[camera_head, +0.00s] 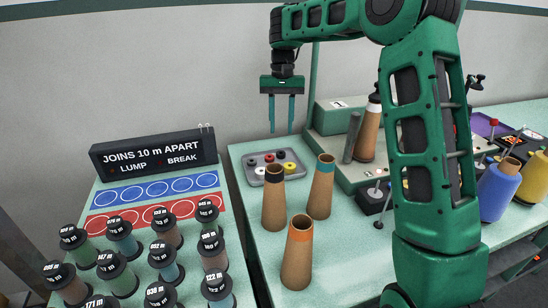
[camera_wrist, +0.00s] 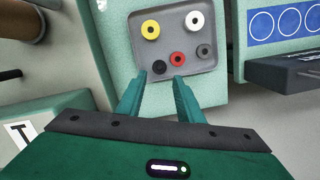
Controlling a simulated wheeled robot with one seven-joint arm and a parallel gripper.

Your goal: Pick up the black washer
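A grey tray (camera_head: 259,183) on the green table holds several small ring washers; it also shows in the wrist view (camera_wrist: 212,38). In the wrist view a black washer (camera_wrist: 160,71) lies near the tray's lower edge, between my fingertips in the picture. A second dark, greyer washer (camera_wrist: 203,51) lies to the right. A red washer (camera_wrist: 177,58) is between them, with a yellow washer (camera_wrist: 151,29) and a white washer (camera_wrist: 194,20) above. My gripper (camera_head: 282,131) is open, empty and pointing down, above the tray and apart from it; its fingers also show in the wrist view (camera_wrist: 160,78).
Three tan cones (camera_head: 298,252) stand in front of the tray. A green machine (camera_head: 345,172) with a cone stands to the right. A black sign (camera_head: 152,153) and several labelled spools (camera_head: 118,275) are on the left table.

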